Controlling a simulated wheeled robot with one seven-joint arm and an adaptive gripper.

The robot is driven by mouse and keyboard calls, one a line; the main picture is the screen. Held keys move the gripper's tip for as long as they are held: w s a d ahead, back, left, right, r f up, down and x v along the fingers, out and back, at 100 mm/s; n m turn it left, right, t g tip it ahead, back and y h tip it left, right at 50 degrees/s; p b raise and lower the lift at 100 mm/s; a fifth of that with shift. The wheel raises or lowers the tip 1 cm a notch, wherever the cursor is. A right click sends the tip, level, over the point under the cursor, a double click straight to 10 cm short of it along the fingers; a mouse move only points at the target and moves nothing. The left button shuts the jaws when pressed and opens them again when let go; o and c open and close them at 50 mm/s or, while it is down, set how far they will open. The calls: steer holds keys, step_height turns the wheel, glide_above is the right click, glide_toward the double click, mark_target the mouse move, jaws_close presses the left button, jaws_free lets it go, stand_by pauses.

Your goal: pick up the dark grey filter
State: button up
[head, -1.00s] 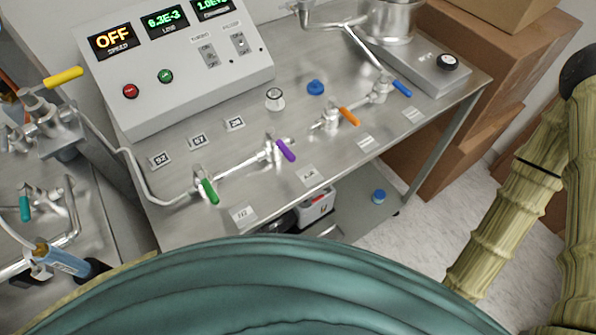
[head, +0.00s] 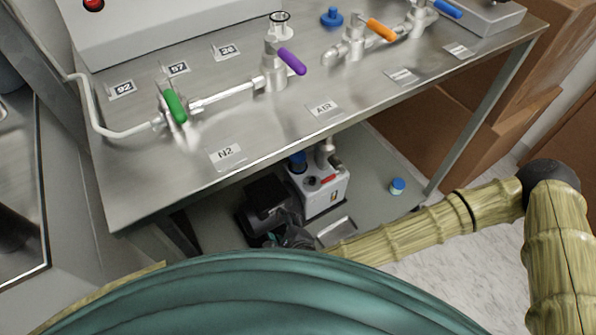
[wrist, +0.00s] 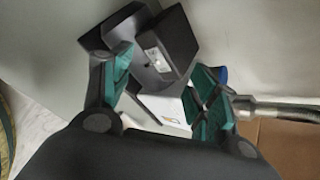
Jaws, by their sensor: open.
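My gripper (wrist: 162,78) is open, with green pads on both fingers. In the wrist view, a dark grey boxy body (wrist: 168,45) with a small pale label lies beyond and partly between the fingertips. I see no clear grip on it. In the head view, the gripper (head: 288,228) is small and partly hidden by my own body, close to a dark block (head: 267,202) beside a white pump unit (head: 320,192) on the lower shelf. I cannot tell whether this dark block is the filter or part of the pump.
The metal bench top (head: 290,125) overhangs the lower shelf (head: 370,185). A small blue-capped item (head: 397,186) stands on the shelf, right of the pump. A table leg (head: 480,115) and cardboard boxes (head: 530,90) are at the right. Valves with coloured handles line the bench top.

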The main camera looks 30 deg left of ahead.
steer(key=w+a+m+t+b, duration=0.3)
steer(key=w+a+m+b, duration=0.1)
steer(key=w+m+b, duration=0.25)
steer(key=m+t+h+b, duration=0.3)
steer(key=m+b, duration=0.2)
steer(key=m, duration=0.3)
glide_toward(298, 163)
steer(key=w+f, duration=0.1)
steer(key=w, duration=0.2)
steer(key=b+x, duration=0.1)
steer(key=x, duration=0.4)
steer(key=shift+s+a+b, duration=0.25)
steer(key=shift+a+b, duration=0.1)
steer(key=shift+b, duration=0.05)
steer(key=shift+b+x, duration=1.55)
steer(key=shift+x, duration=1)
steer(key=shift+s+a+f, duration=0.1)
steer(key=shift+a, duration=0.15)
steer(key=shift+c, duration=0.4)
steer(key=c, duration=0.8)
steer(key=shift+o, duration=0.2)
